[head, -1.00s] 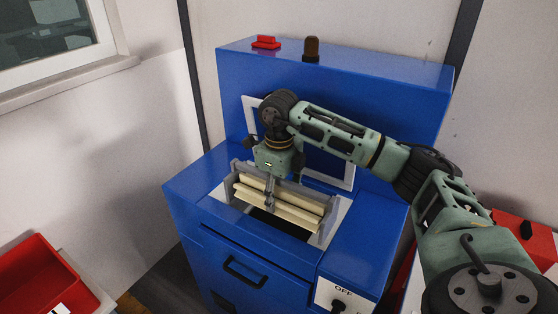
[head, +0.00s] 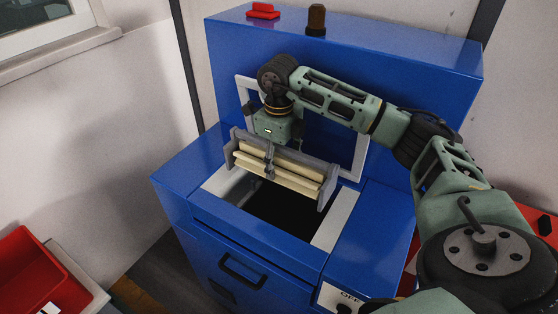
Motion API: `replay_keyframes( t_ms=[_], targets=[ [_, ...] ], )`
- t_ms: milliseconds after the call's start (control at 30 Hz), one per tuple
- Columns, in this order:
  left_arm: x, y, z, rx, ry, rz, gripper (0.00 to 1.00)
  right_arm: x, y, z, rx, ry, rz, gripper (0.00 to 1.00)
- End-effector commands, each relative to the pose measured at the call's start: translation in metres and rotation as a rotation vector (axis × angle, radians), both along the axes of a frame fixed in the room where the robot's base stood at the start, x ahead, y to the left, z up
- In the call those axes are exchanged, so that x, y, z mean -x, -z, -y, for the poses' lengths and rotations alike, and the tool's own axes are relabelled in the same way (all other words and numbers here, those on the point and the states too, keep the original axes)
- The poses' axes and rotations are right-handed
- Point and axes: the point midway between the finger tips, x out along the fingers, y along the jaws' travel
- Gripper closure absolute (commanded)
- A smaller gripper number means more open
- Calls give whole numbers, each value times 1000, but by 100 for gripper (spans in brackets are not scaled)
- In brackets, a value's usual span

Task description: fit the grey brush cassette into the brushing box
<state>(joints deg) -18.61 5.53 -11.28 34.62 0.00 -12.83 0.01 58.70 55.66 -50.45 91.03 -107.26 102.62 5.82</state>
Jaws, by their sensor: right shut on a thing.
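The grey brush cassette (head: 326,188) has grey end plates and cream brush rolls. My right gripper (head: 270,172) is shut on it near its middle and holds it above the opening of the blue brushing box (head: 185,185). The cassette hangs over the back part of the dark rectangular opening (head: 285,215), which has light strips at its left and right sides. The cassette looks clear of the opening's floor; its exact height is hard to tell. My left gripper is not in view.
The box's raised back panel carries a white frame (head: 359,150), with a red part (head: 263,10) and a brown knob (head: 316,20) on top. A black drawer handle (head: 242,272) and an OFF switch (head: 343,303) are at the front. A red bin (head: 40,270) stands at the lower left.

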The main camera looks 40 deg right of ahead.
Motion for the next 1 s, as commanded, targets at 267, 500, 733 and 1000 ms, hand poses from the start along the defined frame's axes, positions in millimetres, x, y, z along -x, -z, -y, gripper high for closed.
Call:
replay_keyframes(
  t_ms=[267, 500, 733, 1000],
  targets=[
    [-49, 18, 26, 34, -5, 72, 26, 0, 25, 0, 1, 0, 1, 84],
    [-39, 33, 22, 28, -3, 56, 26, 0, 44, 0, 1, 0, 1, 84],
    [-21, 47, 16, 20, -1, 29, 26, 0, 62, 0, 1, 0, 1, 84],
    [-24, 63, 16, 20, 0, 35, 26, 0, 83, 0, 1, 0, 0, 84]
  ],
)
